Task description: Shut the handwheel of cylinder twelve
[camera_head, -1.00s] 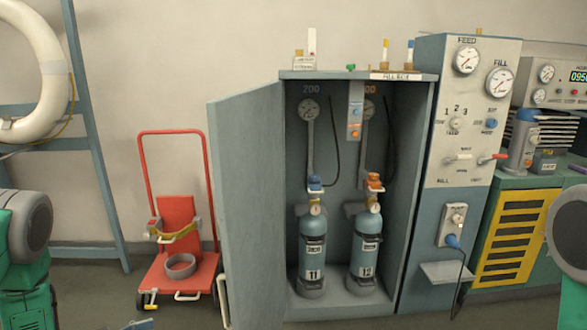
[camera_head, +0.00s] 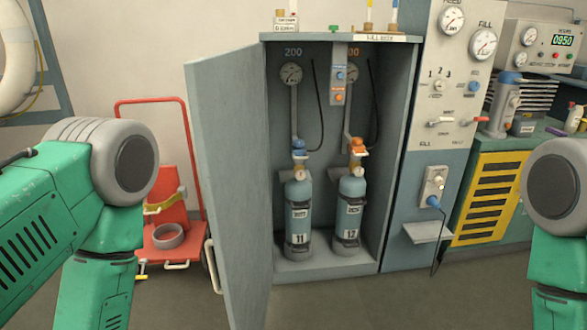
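Cylinder twelve (camera_head: 348,220) is a blue-grey bottle with a "12" label, upright on the right side inside the open fill box cabinet (camera_head: 258,47). An orange fitting (camera_head: 357,146) sits at its top under the "300" gauge line; which part is the handwheel is too small to tell. Cylinder eleven (camera_head: 299,222) stands beside it on the left, with a blue fitting (camera_head: 299,147) on top. My green arms show at the left and right edges. Neither gripper is in view.
The cabinet door (camera_head: 232,185) stands open to the left, its edge toward me. A red hand trolley (camera_head: 193,262) is behind it at left. The fill panel (camera_head: 455,85) with a small shelf (camera_head: 427,232) adjoins the cabinet's right. The floor in front is clear.

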